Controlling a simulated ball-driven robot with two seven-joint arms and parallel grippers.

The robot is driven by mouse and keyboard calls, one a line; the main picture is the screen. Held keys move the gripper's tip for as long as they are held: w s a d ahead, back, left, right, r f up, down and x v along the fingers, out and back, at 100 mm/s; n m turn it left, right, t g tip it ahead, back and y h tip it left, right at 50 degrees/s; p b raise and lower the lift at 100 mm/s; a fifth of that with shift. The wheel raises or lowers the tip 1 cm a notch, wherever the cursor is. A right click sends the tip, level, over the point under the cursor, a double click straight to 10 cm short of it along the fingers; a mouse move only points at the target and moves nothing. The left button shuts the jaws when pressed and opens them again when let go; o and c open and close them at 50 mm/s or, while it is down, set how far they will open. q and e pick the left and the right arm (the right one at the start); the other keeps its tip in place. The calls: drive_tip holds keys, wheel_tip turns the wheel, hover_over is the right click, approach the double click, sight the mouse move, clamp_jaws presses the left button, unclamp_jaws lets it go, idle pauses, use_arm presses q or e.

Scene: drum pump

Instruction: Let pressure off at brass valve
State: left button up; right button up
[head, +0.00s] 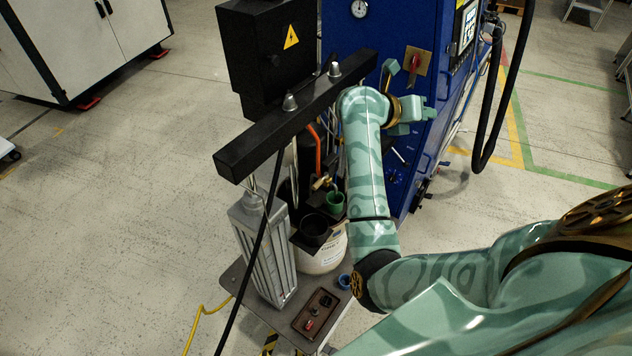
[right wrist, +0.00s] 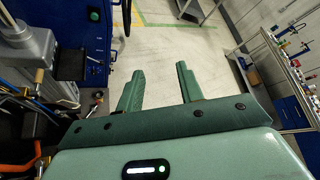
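A small brass valve (head: 322,183) sits among the pump fittings, just left of a green cup (head: 335,202) and above a white drum (head: 322,254). It is small and its handle position cannot be made out. My right gripper (head: 422,113) is up and to the right of the valve, in front of the blue cabinet, and apart from the valve. In the right wrist view its two green fingers (right wrist: 158,88) stand apart with nothing between them. A brass-coloured fitting (right wrist: 39,76) shows at the left of that view; I cannot tell whether it is the same valve. My left gripper is not in view.
A black crossbeam (head: 295,118) spans above the drum and pump. A blue cabinet (head: 400,30) with a red switch (head: 416,60) stands behind. A thick black hose (head: 489,130) hangs at its right. A cart (head: 240,285) carries the pump. Open floor lies left.

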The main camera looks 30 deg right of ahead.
drive_tip(key=w+a+f+m+y, duration=0.2)
drive_tip(key=w+a+f+y, duration=0.1)
drive_tip(key=a+f+y, duration=0.15)
drive_tip(key=m+t+y, duration=0.1)
drive_tip(key=t+y, duration=0.1)
drive_tip(key=y, duration=0.7)
approach(315, 186)
drive_tip(key=f+b, duration=0.4)
drive_tip(key=w+f+b, duration=0.1)
drive_tip(key=f, duration=0.2)
drive_tip(key=shift+w+a+b, duration=0.1)
drive_tip(key=shift+b, duration=0.3)
drive_tip(key=shift+w+f+m, duration=0.15)
drive_tip(key=shift+f+m, duration=0.15)
drive_tip(key=shift+f, duration=0.3)
clamp_jaws()
